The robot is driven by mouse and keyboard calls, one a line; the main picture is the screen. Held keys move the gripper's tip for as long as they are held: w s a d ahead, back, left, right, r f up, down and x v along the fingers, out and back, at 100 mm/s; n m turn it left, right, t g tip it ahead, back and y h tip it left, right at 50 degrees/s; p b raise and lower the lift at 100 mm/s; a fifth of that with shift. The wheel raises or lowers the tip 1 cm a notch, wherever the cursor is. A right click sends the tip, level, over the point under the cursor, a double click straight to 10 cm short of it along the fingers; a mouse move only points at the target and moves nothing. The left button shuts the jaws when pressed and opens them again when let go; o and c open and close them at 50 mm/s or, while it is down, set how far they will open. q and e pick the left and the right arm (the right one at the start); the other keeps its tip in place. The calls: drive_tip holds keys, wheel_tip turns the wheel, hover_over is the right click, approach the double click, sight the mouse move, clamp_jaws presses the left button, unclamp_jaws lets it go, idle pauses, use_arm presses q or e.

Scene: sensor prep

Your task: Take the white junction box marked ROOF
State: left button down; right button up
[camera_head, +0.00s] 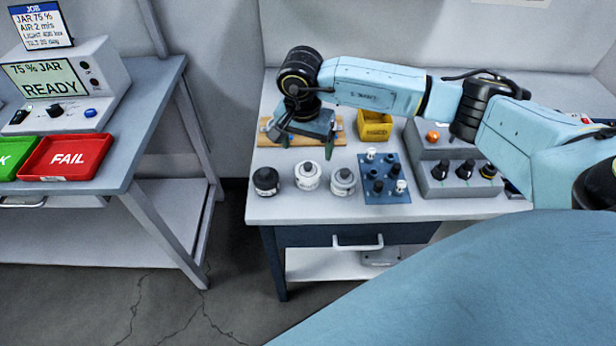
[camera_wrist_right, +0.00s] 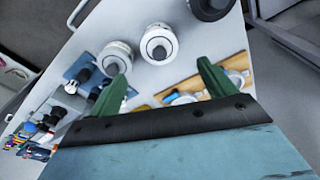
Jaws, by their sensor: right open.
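Three round, knob-topped boxes stand in a row near the bench's front left: a black one (camera_head: 266,181), a white junction box (camera_head: 307,177) in the middle, and a greyer one (camera_head: 342,183) to its right. The white box shows small dark print, too small to read as ROOF. In the right wrist view the white box (camera_wrist_right: 158,46) stands beyond the fingertips, roughly between them, with the grey one (camera_wrist_right: 114,58) to its left and the black one (camera_wrist_right: 210,5) at the top. My right gripper (camera_head: 307,148) is open and empty, behind and above the white box. My left gripper is out of view.
A wooden rack (camera_head: 262,140) lies behind my right gripper. A yellow bin (camera_head: 375,127), a blue mat (camera_head: 372,195) with several fittings and a grey control box (camera_head: 440,188) stand to the right. A separate table at left holds a red FAIL tray (camera_head: 66,158).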

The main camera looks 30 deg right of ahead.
sight(308, 165)
drive_tip(key=f, duration=0.9)
drive_tip(key=shift+w+d+f, duration=0.15)
drive_tip(key=shift+w+d, duration=0.05)
drive_tip(key=shift+d, duration=0.1)
drive_tip(key=c, duration=1.1)
